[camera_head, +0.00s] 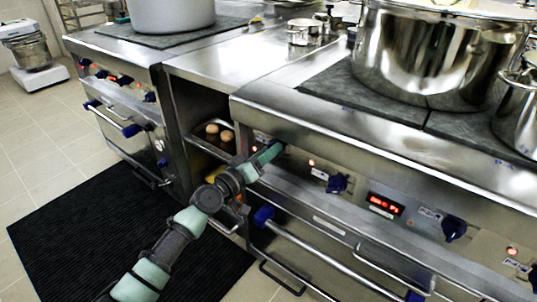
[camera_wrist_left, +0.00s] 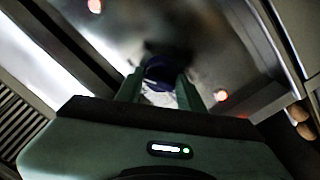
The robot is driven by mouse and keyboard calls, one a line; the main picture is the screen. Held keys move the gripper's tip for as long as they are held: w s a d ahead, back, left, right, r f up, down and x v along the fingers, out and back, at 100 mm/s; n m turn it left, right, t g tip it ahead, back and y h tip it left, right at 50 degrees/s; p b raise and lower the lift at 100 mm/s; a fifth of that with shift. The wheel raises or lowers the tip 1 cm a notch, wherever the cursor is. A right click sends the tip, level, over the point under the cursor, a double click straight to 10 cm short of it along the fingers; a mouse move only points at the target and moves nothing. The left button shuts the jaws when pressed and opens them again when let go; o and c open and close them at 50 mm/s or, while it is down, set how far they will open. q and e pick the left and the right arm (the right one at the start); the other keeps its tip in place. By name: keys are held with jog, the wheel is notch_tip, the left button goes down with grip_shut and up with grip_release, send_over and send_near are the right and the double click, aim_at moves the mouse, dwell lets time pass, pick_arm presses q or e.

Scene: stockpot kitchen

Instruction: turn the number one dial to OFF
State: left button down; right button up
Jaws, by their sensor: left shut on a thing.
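My left arm reaches in from the lower left in the head view, and its gripper (camera_head: 271,151) is at the left end of the right stove's front panel. In the left wrist view, the gripper (camera_wrist_left: 160,88) is shut on a dark blue dial (camera_wrist_left: 159,73), with one green finger on each side of it. A pale patch shows just below the dial between the fingers. The gripper mostly hides this dial in the head view. I cannot read a number or its setting. Another blue dial (camera_head: 337,183) and a third dial (camera_head: 454,227) sit farther right on the panel. My right gripper is not in view.
A red display (camera_head: 384,205) and small lit red lamps are on the panel. A blue-ended oven handle (camera_head: 310,247) juts out below. A large steel pot (camera_head: 437,60) stands on the stove top. Round buns (camera_head: 219,132) lie on a shelf left of the gripper.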

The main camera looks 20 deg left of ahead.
pick_arm(q)
jog(key=n, duration=0.5)
jog(key=shift+a, duration=0.1)
jog(key=n+p, duration=0.1)
jog(key=n, duration=0.3)
jog(key=shift+n+y, duration=0.4)
jog(key=shift+f+n+t+p, duration=0.1)
jog(key=shift+n+t+p, duration=0.25)
jog(key=shift+n, duration=0.45)
jog(key=shift+f+n+y+p, duration=0.1)
jog(key=shift+n+y+p, duration=0.25)
jog(key=shift+n, duration=0.85)
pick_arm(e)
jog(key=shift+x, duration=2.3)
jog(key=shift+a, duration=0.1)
pick_arm(q)
jog(key=c, duration=0.9)
grip_release()
